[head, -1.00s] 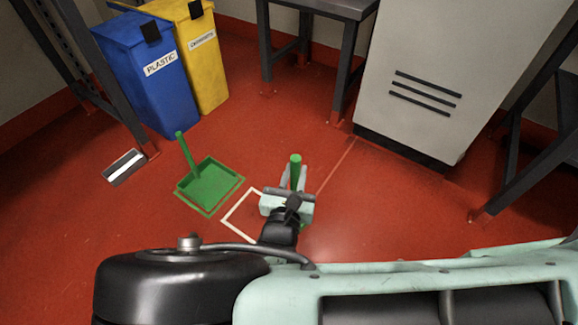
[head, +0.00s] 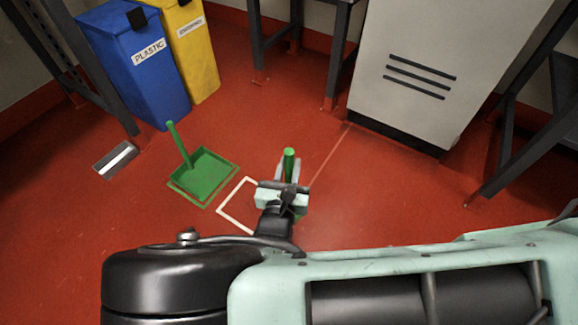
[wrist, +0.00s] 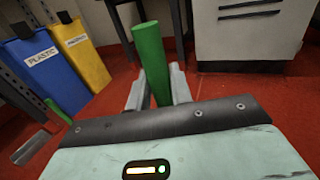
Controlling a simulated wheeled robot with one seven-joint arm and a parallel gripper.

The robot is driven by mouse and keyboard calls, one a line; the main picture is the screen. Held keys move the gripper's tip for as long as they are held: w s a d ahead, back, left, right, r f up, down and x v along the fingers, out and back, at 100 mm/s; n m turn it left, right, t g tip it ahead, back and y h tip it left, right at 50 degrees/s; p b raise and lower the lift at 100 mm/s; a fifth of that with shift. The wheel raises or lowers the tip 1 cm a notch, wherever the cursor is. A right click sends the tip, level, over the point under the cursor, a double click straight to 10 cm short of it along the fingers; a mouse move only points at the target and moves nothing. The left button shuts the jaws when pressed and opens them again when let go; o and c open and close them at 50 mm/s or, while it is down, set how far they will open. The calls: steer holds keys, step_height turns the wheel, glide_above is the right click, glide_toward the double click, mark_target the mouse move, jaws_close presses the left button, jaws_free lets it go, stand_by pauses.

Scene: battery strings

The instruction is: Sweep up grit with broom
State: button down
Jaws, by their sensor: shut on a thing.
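My gripper (head: 288,172) is shut on a green handle (head: 289,155), which stands up between its two fingers. The handle also shows in the wrist view (wrist: 152,62), tilted slightly left. The lower end of this tool is mostly hidden behind my gripper, so its head cannot be made out. A green dustpan (head: 203,176) with an upright handle lies on the floor to the left of my gripper, inside a green outline. I cannot make out any grit for certain.
A white floor outline (head: 236,205) lies between dustpan and gripper. A blue PLASTIC bin (head: 138,68) and a yellow bin (head: 190,50) stand at the back left. A grey cabinet (head: 440,60) and dark table legs (head: 525,150) bound the right. Red floor between is clear.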

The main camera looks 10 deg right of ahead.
steer(key=shift+f+b, duration=0.35)
steer(key=shift+f, duration=0.35)
steer(key=w+a+b, duration=0.9)
steer(key=w+a, duration=0.6)
steer(key=a, duration=0.4)
steer(key=shift+w+a+b, duration=0.15)
steer(key=shift+a+b, duration=0.2)
steer(key=shift+a, duration=0.05)
stand_by(2.3)
steer(key=shift+r, duration=0.1)
